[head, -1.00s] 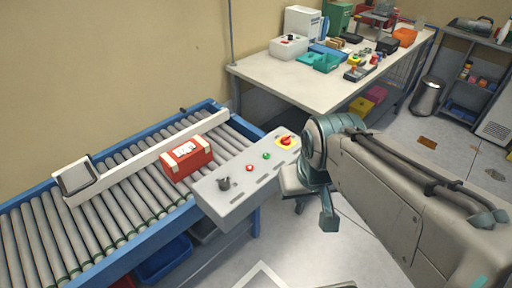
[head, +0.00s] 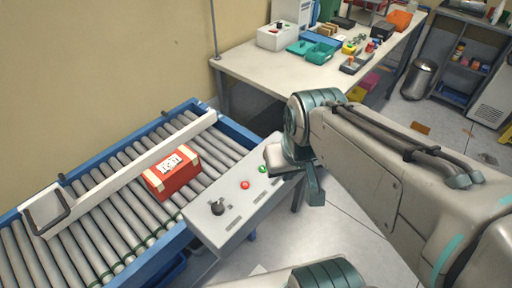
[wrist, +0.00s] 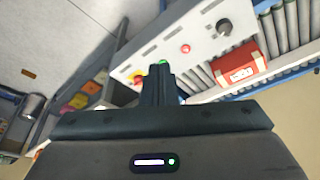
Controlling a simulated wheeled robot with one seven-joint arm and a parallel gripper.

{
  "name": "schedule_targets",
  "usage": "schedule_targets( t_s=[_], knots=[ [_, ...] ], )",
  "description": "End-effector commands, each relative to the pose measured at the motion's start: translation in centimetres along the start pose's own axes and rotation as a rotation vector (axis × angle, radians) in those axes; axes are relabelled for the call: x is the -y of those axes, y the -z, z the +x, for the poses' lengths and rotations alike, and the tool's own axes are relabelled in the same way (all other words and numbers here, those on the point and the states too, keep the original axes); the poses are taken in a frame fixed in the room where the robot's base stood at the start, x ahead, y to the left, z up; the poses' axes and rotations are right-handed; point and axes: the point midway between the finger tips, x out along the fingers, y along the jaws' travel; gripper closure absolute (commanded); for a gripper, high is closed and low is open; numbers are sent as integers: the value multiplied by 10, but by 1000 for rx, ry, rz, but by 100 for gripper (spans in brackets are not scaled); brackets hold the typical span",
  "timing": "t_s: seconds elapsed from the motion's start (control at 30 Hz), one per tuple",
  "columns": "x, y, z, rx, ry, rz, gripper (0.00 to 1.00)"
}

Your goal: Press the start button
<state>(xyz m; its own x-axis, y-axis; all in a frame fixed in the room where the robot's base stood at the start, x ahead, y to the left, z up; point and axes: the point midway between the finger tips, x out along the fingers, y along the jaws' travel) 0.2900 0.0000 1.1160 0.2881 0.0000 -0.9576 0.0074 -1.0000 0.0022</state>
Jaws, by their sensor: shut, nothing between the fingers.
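The grey control panel (head: 232,200) carries a green button (head: 263,168), a red button (head: 245,184) and a black knob (head: 217,208). In the wrist view the green button (wrist: 163,62) shows right at the tips of my gripper (wrist: 158,72), whose fingers are together and empty. I cannot tell whether the tips touch it. A red-and-yellow emergency stop (wrist: 137,78) sits left of the fingers in the wrist view; in the head view my arm hides it. My wrist hangs at the panel's far right end in the head view.
A roller conveyor (head: 110,205) with a blue frame runs beside the panel, with a red box (head: 171,173) on the rollers. A white table (head: 270,70) with trays and small items stands behind.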

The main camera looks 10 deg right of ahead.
Motion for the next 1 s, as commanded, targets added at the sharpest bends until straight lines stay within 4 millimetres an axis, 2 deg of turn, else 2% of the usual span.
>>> schedule_targets(
  t_s=[0.27,0.47,0.6,0.7,0.9,1.0],
  knots=[
    [-2,1,4,13,-24,-28,100],
    [-23,19,32,107,-205,-274,100],
    [-37,50,61,192,-374,-574,100],
    [-39,76,85,238,-472,-805,100],
    [-22,127,134,273,-597,-1226,100],
    [-10,144,153,268,-629,-1377,100]
  ],
)
